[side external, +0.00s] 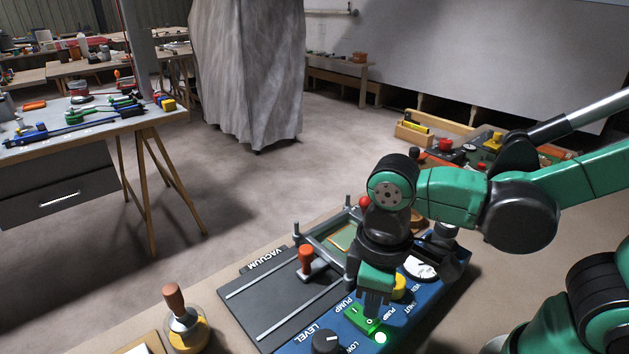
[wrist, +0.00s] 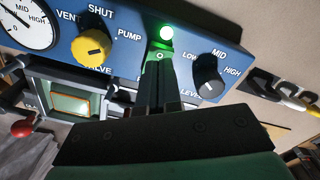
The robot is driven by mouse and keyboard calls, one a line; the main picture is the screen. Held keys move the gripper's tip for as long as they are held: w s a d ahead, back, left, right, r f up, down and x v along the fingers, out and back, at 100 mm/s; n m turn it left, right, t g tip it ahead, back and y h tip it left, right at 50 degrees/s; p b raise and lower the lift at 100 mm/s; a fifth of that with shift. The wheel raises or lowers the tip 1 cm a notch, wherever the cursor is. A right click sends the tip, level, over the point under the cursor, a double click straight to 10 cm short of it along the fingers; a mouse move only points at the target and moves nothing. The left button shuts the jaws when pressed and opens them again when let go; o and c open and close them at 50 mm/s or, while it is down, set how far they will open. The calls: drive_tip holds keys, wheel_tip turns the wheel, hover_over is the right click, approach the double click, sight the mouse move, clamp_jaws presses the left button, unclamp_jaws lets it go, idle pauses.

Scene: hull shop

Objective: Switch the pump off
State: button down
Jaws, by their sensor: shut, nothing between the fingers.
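The pump switch (side external: 358,319) is a green rocker on the blue control panel (side external: 428,307), beside the word PUMP. A round green lamp (side external: 380,338) glows next to it; the lamp also shines in the wrist view (wrist: 166,33). My gripper (side external: 372,311) is shut and empty, pointing down with its fingertips at the switch. In the wrist view the fingertips (wrist: 158,60) are right over the green switch (wrist: 158,46) and hide most of it. I cannot tell whether they touch it or which way the rocker is tipped.
A yellow valve knob (wrist: 91,46) and a gauge (wrist: 28,22) are on one side of the switch. A black level knob (wrist: 208,78) is on the other. An orange-handled slider (side external: 306,259) stands on the vacuum unit. A wooden-handled yellow pot (side external: 186,328) stands nearby.

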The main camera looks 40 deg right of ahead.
sight(369, 321)
drive_tip(key=shift+f, duration=1.1)
idle(0.3)
drive_tip(key=shift+r, duration=3.55)
drive_tip(key=w+d+r+m+t, duration=0.1)
drive_tip(key=w+d+m+t, duration=0.5)
drive_tip(key=d+t, duration=0.1)
drive_tip(key=shift+w+d, duration=0.3)
drive_tip(key=shift+d, duration=0.3)
